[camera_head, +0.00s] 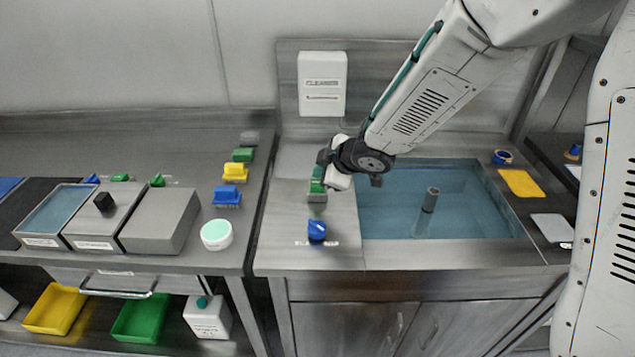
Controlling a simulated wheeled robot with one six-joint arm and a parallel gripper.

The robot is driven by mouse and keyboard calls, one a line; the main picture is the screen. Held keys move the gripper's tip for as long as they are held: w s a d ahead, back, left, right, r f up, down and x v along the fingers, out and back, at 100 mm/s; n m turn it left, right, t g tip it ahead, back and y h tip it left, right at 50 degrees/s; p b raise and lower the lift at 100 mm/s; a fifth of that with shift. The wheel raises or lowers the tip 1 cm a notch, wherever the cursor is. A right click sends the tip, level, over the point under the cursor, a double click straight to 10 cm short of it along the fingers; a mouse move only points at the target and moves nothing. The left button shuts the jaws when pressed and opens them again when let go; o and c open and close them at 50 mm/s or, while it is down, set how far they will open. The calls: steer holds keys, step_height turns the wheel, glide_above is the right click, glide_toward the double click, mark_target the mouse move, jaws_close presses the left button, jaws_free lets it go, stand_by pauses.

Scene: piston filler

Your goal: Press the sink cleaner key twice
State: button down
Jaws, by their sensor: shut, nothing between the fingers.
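A white box labelled CLEANER (322,75) is mounted on the steel back panel behind the sink. A narrow strip with small print crosses its lower part; I cannot tell whether this strip is the key. My gripper (328,178) is below and slightly right of the box, in front of it, over the counter left of the sink basin. It is shut and empty, and it appears apart from the box. The arm comes in from the upper right. The gripper partly covers a green and grey item (317,190) on the counter.
A blue knob (317,230) sits near the counter's front. The water-filled basin (385,215) has an upright grey pipe (430,199). A yellow sponge-like pad (521,183) lies at right. The left table holds grey bins, coloured blocks and a round white tub (216,235).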

steer(key=shift+f, duration=0.15)
stand_by(0.3)
steer(key=shift+f, duration=0.3)
steer(key=shift+f, duration=0.8)
stand_by(0.9)
steer(key=shift+r, duration=1.25)
steer(key=shift+r, duration=2.5)
